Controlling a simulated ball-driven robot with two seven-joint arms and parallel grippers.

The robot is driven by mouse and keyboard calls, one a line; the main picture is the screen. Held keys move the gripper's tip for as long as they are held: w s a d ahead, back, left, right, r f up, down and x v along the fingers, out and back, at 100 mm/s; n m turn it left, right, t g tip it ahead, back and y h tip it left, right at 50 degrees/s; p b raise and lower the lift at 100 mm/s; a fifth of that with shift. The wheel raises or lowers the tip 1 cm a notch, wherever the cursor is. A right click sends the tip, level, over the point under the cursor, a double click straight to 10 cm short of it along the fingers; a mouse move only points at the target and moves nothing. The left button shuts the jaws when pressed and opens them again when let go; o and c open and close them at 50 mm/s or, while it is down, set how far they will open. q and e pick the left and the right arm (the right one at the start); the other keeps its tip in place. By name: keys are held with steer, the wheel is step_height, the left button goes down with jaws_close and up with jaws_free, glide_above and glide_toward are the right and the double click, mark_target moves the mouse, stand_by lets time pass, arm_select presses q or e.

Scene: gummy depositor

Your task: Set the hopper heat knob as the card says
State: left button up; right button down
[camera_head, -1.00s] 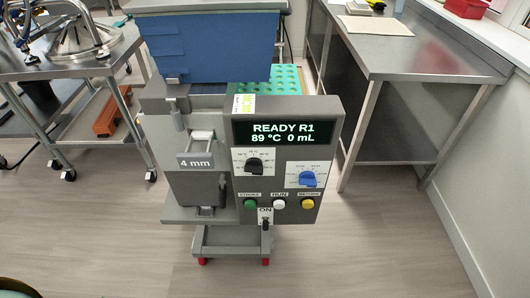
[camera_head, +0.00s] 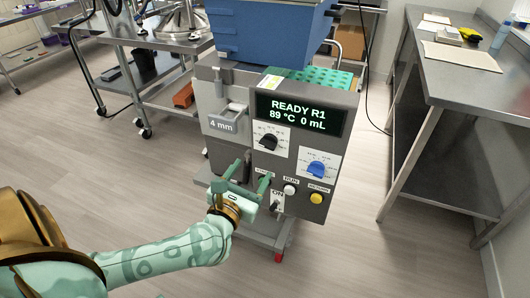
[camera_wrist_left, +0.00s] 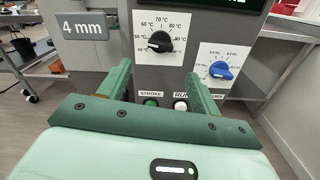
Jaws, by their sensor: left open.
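The hopper heat knob (camera_head: 269,142) is a black dial on a white temperature scale, on the front panel (camera_head: 341,151) of the depositor. It also shows in the left wrist view (camera_wrist_left: 159,42), where its pointer is too small to read surely. The display (camera_head: 299,115) reads READY R1, 89 °C, 0 mL. My left gripper (camera_head: 250,174) is open and empty, in front of the panel's lower left, below the knob. In the left wrist view its fingers (camera_wrist_left: 160,80) stand apart with the knob beyond and above the gap. My right gripper is out of view.
A blue volume knob (camera_head: 316,169) sits right of the heat knob. White (camera_head: 290,189) and yellow (camera_head: 316,198) buttons and a toggle switch (camera_head: 275,204) lie below. The green button shows between my fingers in the left wrist view (camera_wrist_left: 150,101). A steel bench (camera_head: 452,88) stands right.

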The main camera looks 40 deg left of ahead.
mark_target(268, 143)
arm_select(q)
steer(key=b+x, duration=0.1)
steer(key=x, duration=0.8)
steer(key=shift+w+a+b, duration=0.1)
steer(key=shift+b, duration=0.25)
steer(key=c, duration=1)
